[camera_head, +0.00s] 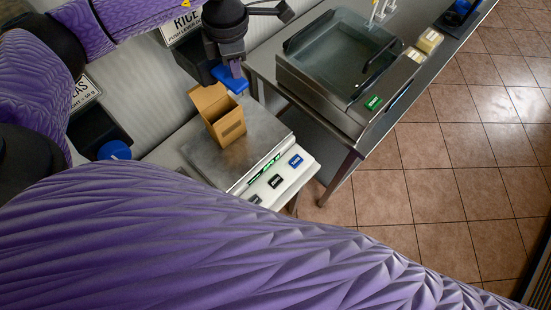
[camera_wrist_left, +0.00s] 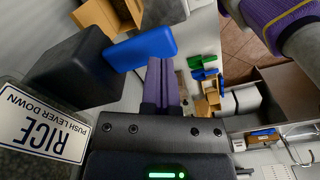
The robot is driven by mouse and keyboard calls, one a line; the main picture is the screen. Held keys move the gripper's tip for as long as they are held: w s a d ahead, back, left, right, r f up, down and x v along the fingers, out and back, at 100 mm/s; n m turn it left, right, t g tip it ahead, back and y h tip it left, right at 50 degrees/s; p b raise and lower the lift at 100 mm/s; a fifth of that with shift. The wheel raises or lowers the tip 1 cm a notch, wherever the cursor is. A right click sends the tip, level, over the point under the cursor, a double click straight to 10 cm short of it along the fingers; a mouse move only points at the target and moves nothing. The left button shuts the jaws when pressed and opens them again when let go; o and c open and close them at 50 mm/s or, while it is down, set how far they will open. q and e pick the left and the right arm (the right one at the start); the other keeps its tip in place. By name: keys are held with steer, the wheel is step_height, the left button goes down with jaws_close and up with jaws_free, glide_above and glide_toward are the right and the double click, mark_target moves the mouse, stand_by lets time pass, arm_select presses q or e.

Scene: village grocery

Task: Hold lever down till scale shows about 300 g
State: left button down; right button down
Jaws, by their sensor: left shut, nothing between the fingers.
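My left gripper (camera_head: 236,68) is shut and empty, with its fingers at the blue lever (camera_head: 229,80) of the rice dispenser. In the left wrist view the fingertips (camera_wrist_left: 161,64) overlap the right end of the blue lever (camera_wrist_left: 140,48); I cannot tell whether they press on it. The dispenser's black outlet (camera_wrist_left: 75,72) is beside the lever, near a sign reading "RICE, push lever down" (camera_wrist_left: 42,125). An open cardboard box (camera_head: 217,116) stands upright on the scale's steel plate (camera_head: 195,150), below the outlet. The green scale display (camera_head: 264,167) is lit but too small to read. My right gripper is out of view.
Dark and blue buttons (camera_head: 275,181) are on the scale's front. A second dispenser with a blue lever (camera_head: 114,150) is at the left. A steel counter with a glass-topped unit (camera_head: 340,55) stands to the right. Tiled floor (camera_head: 450,150) is open beyond it.

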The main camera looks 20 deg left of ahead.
mark_target(238, 83)
arm_select(q)
steer(key=shift+f, duration=0.15)
steer(key=shift+f+b, duration=1.75)
steer(key=shift+f, duration=0.05)
step_height(238, 83, up, 8)
steer(key=p, duration=0.6)
steer(key=shift+r, duration=0.1)
steer(key=shift+f, duration=0.3)
